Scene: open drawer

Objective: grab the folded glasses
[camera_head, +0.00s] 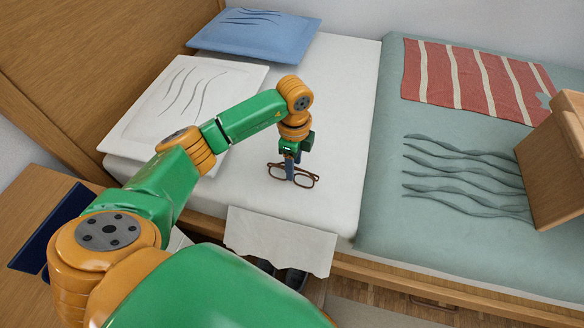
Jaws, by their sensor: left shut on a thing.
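The folded glasses (304,178) have a brown frame and show at the middle of the white bed sheet. My left gripper (291,172) points down over the bridge of the glasses and is shut on them. Its fingers hide part of the middle of the frame. I cannot tell whether the glasses touch the sheet or are slightly raised.
A white pillow (170,105) and a blue pillow (255,32) lie at the headboard. A teal blanket (385,200) with a red striped cloth (470,85) covers the right side. A wooden box-like piece (545,165) stands on it. A white cloth (280,240) hangs at the front edge.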

